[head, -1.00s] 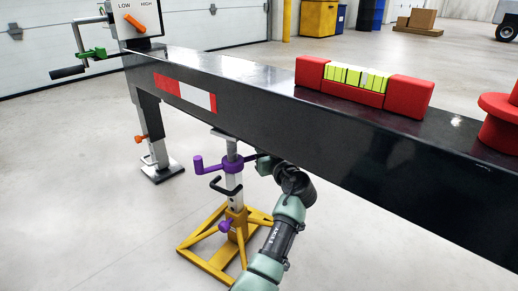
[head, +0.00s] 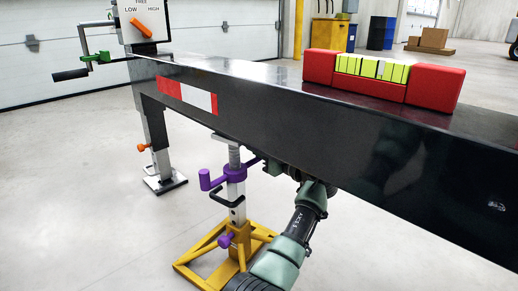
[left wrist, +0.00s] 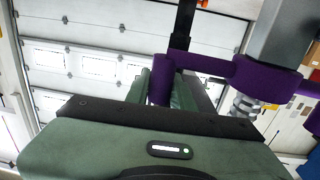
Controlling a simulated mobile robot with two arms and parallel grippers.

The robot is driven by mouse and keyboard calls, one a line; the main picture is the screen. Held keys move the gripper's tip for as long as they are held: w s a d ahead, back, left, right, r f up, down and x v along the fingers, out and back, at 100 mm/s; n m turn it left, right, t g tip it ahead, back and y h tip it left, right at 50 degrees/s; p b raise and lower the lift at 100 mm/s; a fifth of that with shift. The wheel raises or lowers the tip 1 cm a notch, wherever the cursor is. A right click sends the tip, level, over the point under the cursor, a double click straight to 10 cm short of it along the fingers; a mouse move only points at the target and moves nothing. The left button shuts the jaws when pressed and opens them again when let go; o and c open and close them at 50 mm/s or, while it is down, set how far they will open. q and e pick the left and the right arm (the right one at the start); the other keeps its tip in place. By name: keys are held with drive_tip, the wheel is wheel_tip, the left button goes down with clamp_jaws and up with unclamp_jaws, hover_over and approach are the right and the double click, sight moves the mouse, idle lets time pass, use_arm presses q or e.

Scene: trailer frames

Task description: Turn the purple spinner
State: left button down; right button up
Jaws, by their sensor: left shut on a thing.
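The purple spinner (head: 215,180) sits around the grey post of a jack stand under the black beam. One knob stands up on its left side, and an arm runs back to the right toward my left gripper. In the left wrist view, a purple knob (left wrist: 160,82) of the spinner is between the green fingers of my left gripper (left wrist: 163,90), which is shut on it. The purple collar (left wrist: 262,82) around the post is to the right. In the head view my left arm reaches under the beam, where its fingertips are largely hidden. My right gripper is out of view.
The long black beam (head: 270,110) passes just above the gripper and carries a red and yellow-green level (head: 380,75). The yellow stand base (head: 200,270) is below. A support leg with an orange knob (head: 142,147) stands left. The floor between is clear.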

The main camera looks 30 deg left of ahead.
use_arm(q)
drive_tip(key=shift+s+a+f, duration=0.1)
drive_tip(key=shift+a, duration=0.05)
drive_tip(key=c, duration=1.2)
unclamp_jaws()
drive_tip(key=p+v, duration=0.4)
drive_tip(key=v, duration=0.3)
drive_tip(key=shift+s+d, duration=0.15)
drive_tip(key=shift+d, duration=0.2)
